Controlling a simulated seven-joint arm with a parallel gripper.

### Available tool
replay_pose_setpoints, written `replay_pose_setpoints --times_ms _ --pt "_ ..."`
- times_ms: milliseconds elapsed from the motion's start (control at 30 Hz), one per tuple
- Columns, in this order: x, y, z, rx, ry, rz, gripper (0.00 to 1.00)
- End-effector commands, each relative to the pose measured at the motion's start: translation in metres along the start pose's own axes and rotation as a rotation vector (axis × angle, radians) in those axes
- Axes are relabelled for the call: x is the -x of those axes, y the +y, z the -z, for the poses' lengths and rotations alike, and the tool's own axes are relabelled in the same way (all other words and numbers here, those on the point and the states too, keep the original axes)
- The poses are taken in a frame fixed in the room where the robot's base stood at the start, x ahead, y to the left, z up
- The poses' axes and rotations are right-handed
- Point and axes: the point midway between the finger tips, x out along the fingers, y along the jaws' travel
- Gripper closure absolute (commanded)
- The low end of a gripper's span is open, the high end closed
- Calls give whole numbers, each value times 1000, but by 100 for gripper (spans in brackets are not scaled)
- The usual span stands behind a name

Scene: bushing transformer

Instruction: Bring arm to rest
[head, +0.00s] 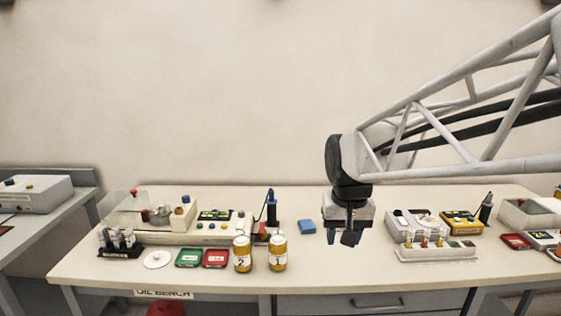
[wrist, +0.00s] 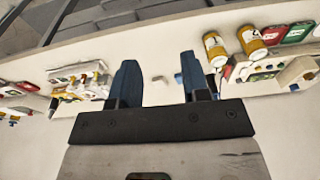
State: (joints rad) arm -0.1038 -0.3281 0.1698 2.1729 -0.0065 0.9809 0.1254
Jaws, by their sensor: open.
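My gripper (head: 343,237) hangs from the white lattice arm over the middle of the bench, its fingers pointing down. In the wrist view the two blue fingers of my gripper (wrist: 157,85) stand apart with nothing between them. The oil bench (head: 110,265) lies below, and its pale top also shows in the wrist view (wrist: 150,62). Whether the fingertips touch the bench cannot be told.
Two yellow jars, numbered 2 (head: 242,254) and 1 (head: 278,253), stand left of my gripper. A blue block (head: 307,227) lies nearer. Green (head: 189,258) and red (head: 216,258) trays lie further left. A white rack (head: 437,252) stands right. The bench front between jars and rack is clear.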

Motion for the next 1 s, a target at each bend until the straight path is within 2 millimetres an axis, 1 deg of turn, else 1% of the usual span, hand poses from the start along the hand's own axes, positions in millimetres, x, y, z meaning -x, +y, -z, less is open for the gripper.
replay_pose_setpoints --times_ms 33,267,500,600,700,800,900,1000 --pt "2 6 -14 -2 8 -1 57" --pt "5 27 -75 -2 35 -4 57" --pt "-2 45 -139 -2 60 -10 57" --pt "-6 50 -162 -2 70 -13 57" --pt "-10 54 -180 -1 78 -15 57" --pt "-14 57 -193 -1 84 -17 57" --pt "-16 58 -200 0 86 -18 57" --pt "-17 59 -202 0 87 -18 57"
